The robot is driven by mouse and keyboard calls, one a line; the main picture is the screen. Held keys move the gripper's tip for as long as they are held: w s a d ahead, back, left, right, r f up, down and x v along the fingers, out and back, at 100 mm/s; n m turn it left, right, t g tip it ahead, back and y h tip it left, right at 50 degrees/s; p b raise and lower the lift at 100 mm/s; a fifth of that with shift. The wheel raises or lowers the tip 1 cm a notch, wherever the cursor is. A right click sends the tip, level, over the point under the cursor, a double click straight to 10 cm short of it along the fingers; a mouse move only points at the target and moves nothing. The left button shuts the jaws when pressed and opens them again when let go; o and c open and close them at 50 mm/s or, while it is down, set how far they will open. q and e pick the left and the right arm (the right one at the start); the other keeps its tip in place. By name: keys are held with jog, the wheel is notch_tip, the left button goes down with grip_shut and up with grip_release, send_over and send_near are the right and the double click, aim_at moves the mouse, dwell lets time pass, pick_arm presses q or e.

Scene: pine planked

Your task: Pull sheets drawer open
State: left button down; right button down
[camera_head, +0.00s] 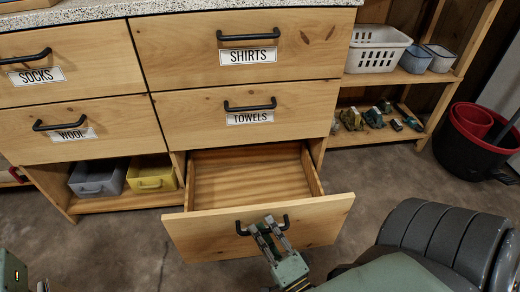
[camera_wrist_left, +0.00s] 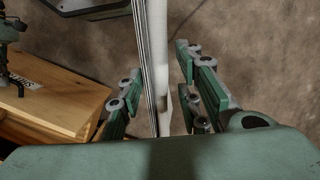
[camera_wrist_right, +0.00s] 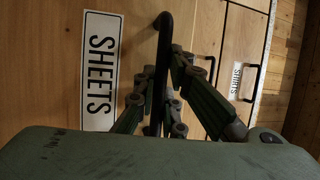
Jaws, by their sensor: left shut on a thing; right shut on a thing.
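The sheets drawer (camera_head: 325,218) is the lowest drawer and is pulled out, with its empty wooden inside in view. Its black handle (camera_head: 240,229) also shows in the right wrist view (camera_wrist_right: 162,50), beside the SHEETS label (camera_wrist_right: 101,70). My right gripper (camera_head: 268,228) is shut on this handle; in the head view it covers the label. My left gripper (camera_wrist_left: 160,95) shows in the left wrist view, away from the handle, with its fingers around a long white thing (camera_wrist_left: 158,50). What that thing is cannot be told. The drawer's side is at the left there.
Closed drawers for shirts (camera_head: 235,60), towels (camera_head: 250,112), socks (camera_head: 65,70) and wool (camera_head: 75,125) are above. A grey bin (camera_head: 97,179) and a yellow bin (camera_head: 152,176) sit on the low shelf. A black bucket (camera_head: 465,145) stands at the right.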

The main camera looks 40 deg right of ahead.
jog(key=shift+s+a+f+p, duration=0.1)
jog(key=shift+s+a, duration=0.25)
jog(key=shift+s, duration=0.2)
jog(key=shift+s+a+p, duration=0.1)
jog(key=shift+s+a, duration=0.2)
jog(key=shift+s, duration=0.25)
jog(key=shift+s+a+f+p, duration=0.1)
jog(key=shift+s+a, duration=0.25)
jog(key=shift+s, duration=0.2)
jog(key=c, duration=1.8)
grip_release()
jog(key=shift+r, duration=0.15)
jog(key=v, duration=1.2)
